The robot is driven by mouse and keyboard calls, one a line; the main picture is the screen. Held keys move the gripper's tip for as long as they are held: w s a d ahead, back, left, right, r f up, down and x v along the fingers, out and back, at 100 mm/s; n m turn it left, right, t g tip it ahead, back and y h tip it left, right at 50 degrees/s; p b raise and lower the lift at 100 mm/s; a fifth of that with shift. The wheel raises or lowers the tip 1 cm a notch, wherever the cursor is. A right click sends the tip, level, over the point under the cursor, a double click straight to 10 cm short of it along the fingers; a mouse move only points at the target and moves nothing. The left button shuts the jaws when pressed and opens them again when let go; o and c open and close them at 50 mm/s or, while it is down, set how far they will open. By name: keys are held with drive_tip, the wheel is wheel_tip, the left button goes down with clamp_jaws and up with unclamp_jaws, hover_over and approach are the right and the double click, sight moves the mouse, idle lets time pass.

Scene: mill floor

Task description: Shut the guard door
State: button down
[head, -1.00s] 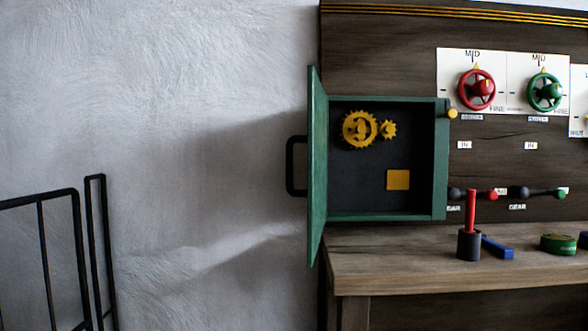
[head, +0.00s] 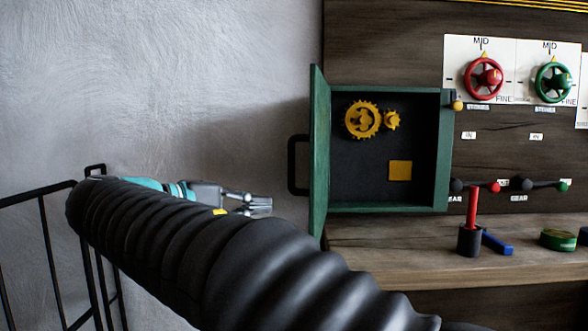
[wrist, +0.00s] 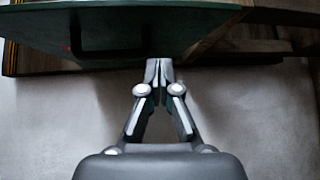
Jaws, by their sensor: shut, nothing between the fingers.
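The green guard door (head: 319,150) stands swung wide open on the left side of the green guard box (head: 443,150), seen nearly edge-on. Its black handle (head: 292,165) sticks out to the left. Inside the box are yellow gears (head: 362,120) and a yellow square plate (head: 400,170). My gripper (head: 266,204) is shut and empty, left of the door and lower than the handle, in front of the wall. In the wrist view the door (wrist: 190,22) and handle (wrist: 72,40) lie beyond the fingertips (wrist: 158,66); I see no contact.
A wooden bench (head: 400,251) below the box holds a red-handled lever in a black cup (head: 470,240), a blue block (head: 497,243) and a green roll (head: 558,239). Red (head: 484,78) and green handwheels (head: 554,79) are on the panel. A black railing (head: 43,232) stands at left.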

wheel_tip(320, 180, up, 5)
drive_tip(key=s+a+m+h, duration=0.2)
drive_tip(key=x, duration=1)
drive_tip(key=shift+s+d, duration=0.15)
drive_tip(key=shift+d, duration=0.05)
